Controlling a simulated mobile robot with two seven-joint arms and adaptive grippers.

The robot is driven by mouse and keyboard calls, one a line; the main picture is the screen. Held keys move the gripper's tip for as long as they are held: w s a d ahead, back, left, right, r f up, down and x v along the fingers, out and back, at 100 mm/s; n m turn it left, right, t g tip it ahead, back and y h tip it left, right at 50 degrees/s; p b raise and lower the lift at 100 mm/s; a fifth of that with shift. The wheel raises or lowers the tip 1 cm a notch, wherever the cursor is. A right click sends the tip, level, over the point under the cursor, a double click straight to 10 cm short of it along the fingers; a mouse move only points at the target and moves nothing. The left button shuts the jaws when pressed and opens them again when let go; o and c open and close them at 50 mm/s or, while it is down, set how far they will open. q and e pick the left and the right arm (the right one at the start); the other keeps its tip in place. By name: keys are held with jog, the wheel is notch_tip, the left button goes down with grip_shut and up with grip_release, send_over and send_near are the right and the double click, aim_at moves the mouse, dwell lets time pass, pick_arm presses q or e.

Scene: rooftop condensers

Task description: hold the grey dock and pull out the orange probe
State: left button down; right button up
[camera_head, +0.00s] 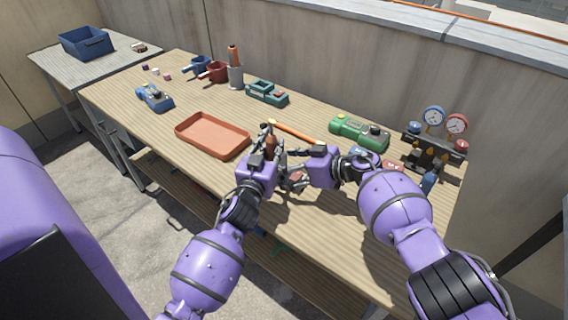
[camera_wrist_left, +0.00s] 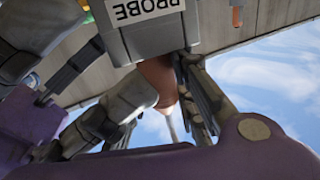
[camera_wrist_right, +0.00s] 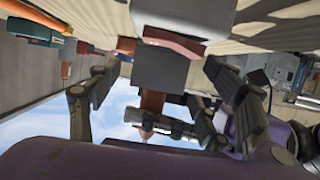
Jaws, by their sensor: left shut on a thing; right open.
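The grey dock (camera_wrist_left: 150,36), lettered PROBE, shows in the left wrist view and also in the right wrist view (camera_wrist_right: 160,72). In the head view my grippers mostly hide it. The orange probe (camera_wrist_left: 157,80) stands out of the dock's end and touches it; its reddish-brown handle shows in the head view (camera_head: 271,144). My left gripper (camera_head: 273,153) is shut on the probe close to the dock. My right gripper (camera_head: 289,163) is open, its fingers on either side of the dock and probe with gaps.
An empty orange tray (camera_head: 213,136) lies left of my grippers. An orange-handled tool (camera_head: 296,132) lies behind them. A green device (camera_head: 358,133) and a gauge manifold (camera_head: 433,150) stand at the right. A grey holder (camera_head: 235,78) stands at the back. Bare wood lies in front of the tray.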

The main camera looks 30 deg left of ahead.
jog(key=shift+a+f, duration=0.2)
jog(key=shift+a, duration=0.1)
jog(key=c, duration=1.5)
jog(key=shift+o, duration=0.2)
